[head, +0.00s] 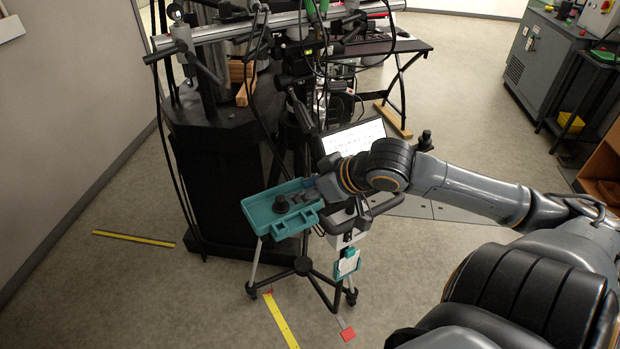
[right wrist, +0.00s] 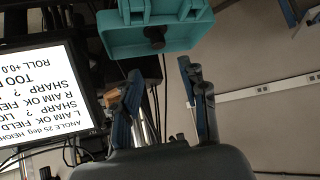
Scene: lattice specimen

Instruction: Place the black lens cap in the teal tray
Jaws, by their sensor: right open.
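The teal tray (head: 262,222) sits on a tripod stand in the middle of the head view. It also shows at the top of the right wrist view (right wrist: 190,36). A small dark knob-like object (head: 281,204) shows at the tray in the head view; a black round piece (right wrist: 154,36) shows against it in the right wrist view. I cannot tell whether either is the lens cap. My right gripper (head: 308,188) is at the right side of the tray. In the right wrist view its blue fingers (right wrist: 164,82) are apart, with nothing visible between them. My left gripper is out of view.
A lit screen with text (right wrist: 40,85) stands close beside the right gripper; it also shows in the head view (head: 352,137). A dark bench with cables and clamps (head: 215,130) stands behind the tray. The floor in front left is clear except for yellow strips (head: 134,238).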

